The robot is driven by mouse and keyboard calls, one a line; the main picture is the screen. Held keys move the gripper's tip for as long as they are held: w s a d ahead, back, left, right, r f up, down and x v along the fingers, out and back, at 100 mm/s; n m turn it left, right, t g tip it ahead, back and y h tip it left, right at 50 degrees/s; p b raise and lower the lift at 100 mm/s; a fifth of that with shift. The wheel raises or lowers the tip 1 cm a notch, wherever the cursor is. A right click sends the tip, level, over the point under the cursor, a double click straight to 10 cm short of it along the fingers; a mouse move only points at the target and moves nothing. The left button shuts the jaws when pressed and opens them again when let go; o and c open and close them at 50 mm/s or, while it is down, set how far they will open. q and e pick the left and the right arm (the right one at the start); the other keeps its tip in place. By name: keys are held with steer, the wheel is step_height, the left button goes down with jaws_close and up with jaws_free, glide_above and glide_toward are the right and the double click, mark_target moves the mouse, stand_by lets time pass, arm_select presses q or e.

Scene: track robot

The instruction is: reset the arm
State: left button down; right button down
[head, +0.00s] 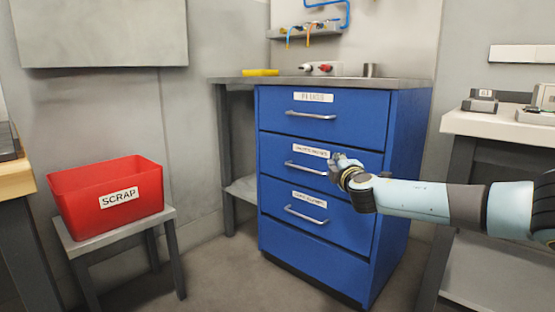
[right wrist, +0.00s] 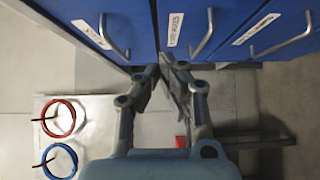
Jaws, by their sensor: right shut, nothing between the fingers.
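My right arm reaches in from the right in the head view. Its gripper (head: 340,165) is in front of the blue drawer cabinet (head: 385,238), by the right end of the middle drawer's handle (head: 305,168). In the right wrist view the fingers (right wrist: 165,75) are shut and empty, close to the drawer fronts. I cannot tell whether they touch the cabinet. The drawers look closed. My left gripper does not show.
A red SCRAP bin (head: 108,195) sits on a small grey table (head: 160,222) at the left. A white-topped bench (head: 500,125) stands at the right. Open floor lies before the cabinet.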

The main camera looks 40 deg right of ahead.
steer(key=shift+f, duration=0.1)
